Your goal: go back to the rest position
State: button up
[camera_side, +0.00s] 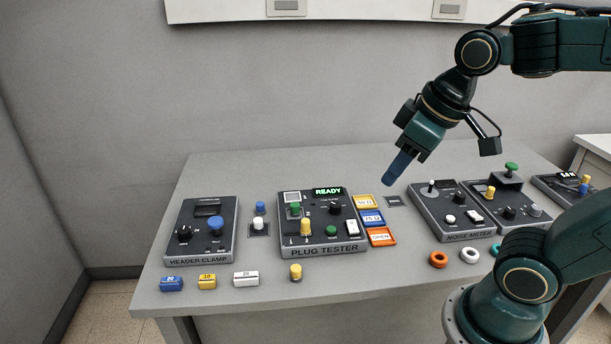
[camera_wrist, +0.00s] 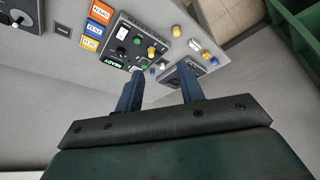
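My gripper (camera_side: 391,178) is in the air above the right part of the table, up and to the right of the plug tester (camera_side: 336,251). Its two blue fingers point down and to the left in the side view. In the wrist view the fingers of my gripper (camera_wrist: 161,70) are apart, with no object held between them. The plug tester's display (camera_side: 328,191) reads READY. The tester also shows beyond the fingers in the wrist view (camera_wrist: 124,33).
The header clamp (camera_side: 203,257) stands at left. The noise meter (camera_side: 462,237) is right of the tester. Colour cards (camera_side: 372,218) lie beside the tester. A blue block (camera_side: 171,284), yellow block (camera_side: 207,282) and white block (camera_side: 246,279) lie in front, near a yellow plug (camera_side: 296,272).

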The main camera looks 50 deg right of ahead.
jog(key=shift+m+t, duration=0.4)
jog(key=shift+m, duration=0.3)
jog(key=shift+s+a+f, duration=0.1)
jog(key=shift+s, duration=1.05)
jog(key=shift+s+a+f, duration=0.1)
jog(key=shift+s, duration=1.05)
jog(key=shift+o, duration=0.2)
dwell(0.5)
